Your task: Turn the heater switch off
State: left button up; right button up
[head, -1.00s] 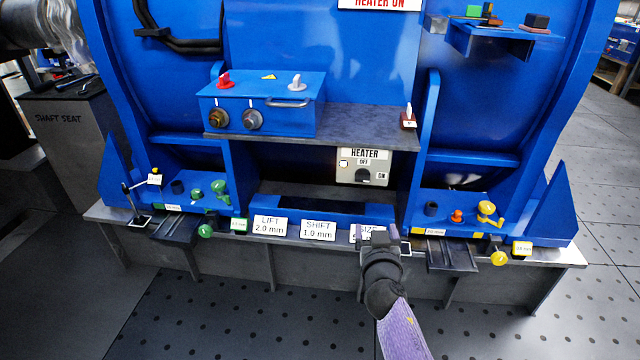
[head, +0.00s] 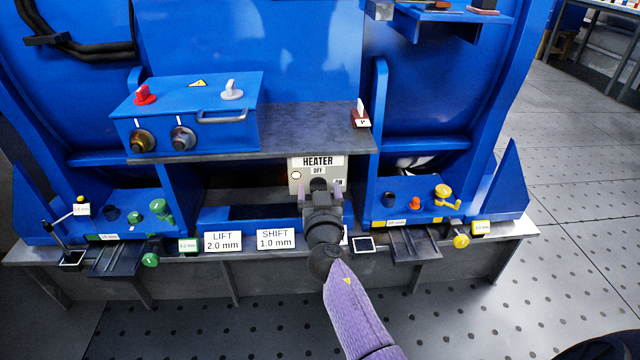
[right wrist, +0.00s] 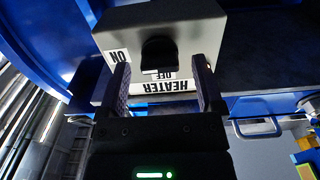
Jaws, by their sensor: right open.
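The heater switch box (head: 297,188) is a pale box under the grey shelf, labelled HEATER and OFF, with a round white lamp at its left. In the head view my right gripper (head: 322,188) covers most of its dial. In the right wrist view the box (right wrist: 200,28) appears upside down, with ON at left and OFF below the black knob (right wrist: 159,53). My right gripper (right wrist: 160,66) is open, its two purple fingers on either side of the knob and apart from it. Which way the knob points is unclear. My left gripper is not in view.
The grey shelf (head: 290,135) overhangs the switch box. A blue control box (head: 190,105) with red and white levers stands on it at left. LIFT (head: 222,241) and SHIFT (head: 276,239) signs stand along the front ledge. Green and yellow fittings flank the bay.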

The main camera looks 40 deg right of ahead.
jog(key=shift+c, duration=0.7)
grip_shut()
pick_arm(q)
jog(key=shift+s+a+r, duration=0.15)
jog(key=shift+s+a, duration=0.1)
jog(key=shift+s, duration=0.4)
